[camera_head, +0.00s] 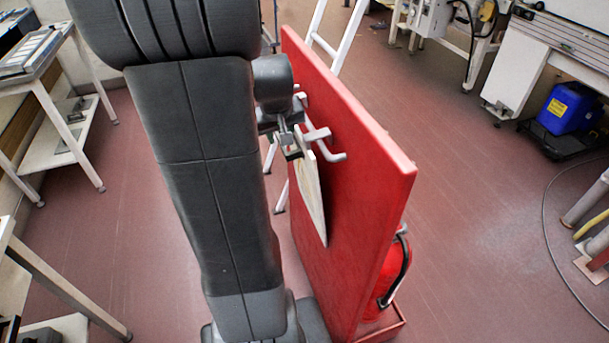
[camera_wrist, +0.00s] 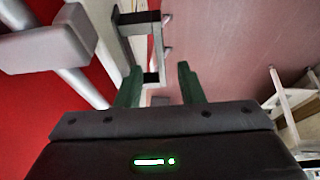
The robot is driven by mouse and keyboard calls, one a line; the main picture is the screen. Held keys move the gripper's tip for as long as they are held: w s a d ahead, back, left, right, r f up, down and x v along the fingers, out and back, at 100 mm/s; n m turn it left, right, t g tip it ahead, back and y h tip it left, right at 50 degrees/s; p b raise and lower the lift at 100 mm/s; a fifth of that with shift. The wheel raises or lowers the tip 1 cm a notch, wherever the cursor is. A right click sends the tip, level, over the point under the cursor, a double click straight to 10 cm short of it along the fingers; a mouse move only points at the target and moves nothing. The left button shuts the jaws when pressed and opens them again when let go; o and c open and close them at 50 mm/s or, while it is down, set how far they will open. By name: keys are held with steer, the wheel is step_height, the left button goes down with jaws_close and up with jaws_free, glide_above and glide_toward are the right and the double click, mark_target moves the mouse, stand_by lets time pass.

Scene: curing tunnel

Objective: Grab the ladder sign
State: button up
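A pale, thin sign (camera_head: 310,195), seen almost edge-on, hangs at the left face of a red board (camera_head: 355,160). Its print cannot be read from here. Grey hooks (camera_head: 322,135) stick out from the board beside its top. My gripper (camera_head: 296,150) is at the sign's upper end, partly hidden by my arm. In the wrist view my gripper (camera_wrist: 160,82) shows two green fingers set apart, with a gap between them. A grey squared bracket (camera_wrist: 135,45) reaches down close to the left finger and partly into the gap. I cannot tell whether it touches.
In the wrist view a thick grey hook (camera_wrist: 45,40) stands left of my fingers, near the red board. A white ladder (camera_head: 335,40) stands behind the board, and a red extinguisher (camera_head: 385,280) at its foot. Benches line both sides.

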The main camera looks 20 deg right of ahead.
steer(key=shift+s+x, duration=0.2)
steer(key=shift+x, duration=2.15)
steer(key=shift+f, duration=0.1)
steer(key=shift+c, duration=0.4)
jaws_close()
